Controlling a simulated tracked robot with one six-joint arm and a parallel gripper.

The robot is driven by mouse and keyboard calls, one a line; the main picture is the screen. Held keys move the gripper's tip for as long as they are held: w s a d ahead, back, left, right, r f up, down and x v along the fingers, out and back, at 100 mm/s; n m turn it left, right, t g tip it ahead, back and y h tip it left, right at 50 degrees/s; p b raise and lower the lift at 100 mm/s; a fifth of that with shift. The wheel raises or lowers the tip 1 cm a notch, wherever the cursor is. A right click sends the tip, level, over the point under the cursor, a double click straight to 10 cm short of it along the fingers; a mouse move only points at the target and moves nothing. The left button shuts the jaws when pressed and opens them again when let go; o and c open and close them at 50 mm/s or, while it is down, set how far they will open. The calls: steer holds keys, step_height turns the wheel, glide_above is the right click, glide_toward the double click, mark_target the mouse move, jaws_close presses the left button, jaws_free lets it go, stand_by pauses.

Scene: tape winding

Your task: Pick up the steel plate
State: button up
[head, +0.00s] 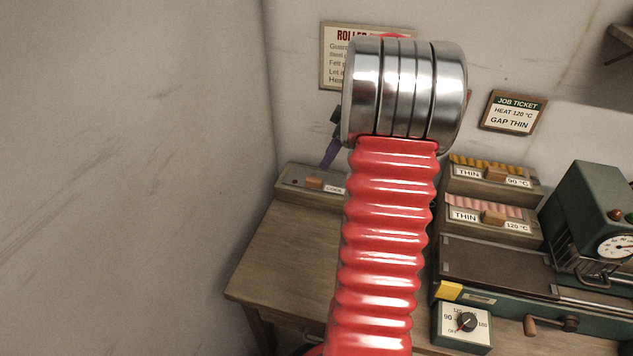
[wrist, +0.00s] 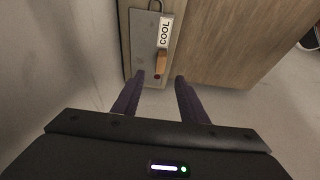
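A flat grey metal slab (wrist: 143,48) with a COOL tag and a small wooden block (wrist: 162,62) lies at the desk's edge. In the head view the COOL slab (head: 291,184) is at the desk's back left, partly hidden by my red arm. I cannot make out a separate steel plate, or tell whether this slab is it. My gripper (wrist: 160,76) is open, its two purple fingers apart with nothing between them. In the wrist view its fingertips appear just below the block; the height gap is unclear. In the head view one purple finger (head: 331,150) shows above the slab.
The wooden desk (head: 280,250) has bare space at front left, beside the wall. To the right stand two THIN racks (head: 478,222), a dial box (head: 464,325) and a green machine (head: 590,215). A job ticket on the wall reads heat 120 °C, gap thin.

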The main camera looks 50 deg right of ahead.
glide_above(315, 179)
steer(key=s+d, duration=0.1)
steer(key=s, duration=0.1)
steer(key=shift+s+d+f, duration=0.1)
steer(key=shift+f, duration=1)
steer(key=shift+d+f, duration=0.1)
steer(key=shift+f, duration=0.95)
steer(key=shift+x, duration=2.55)
steer(key=shift+a, duration=0.1)
steer(key=shift+c, duration=0.6)
jaws_close()
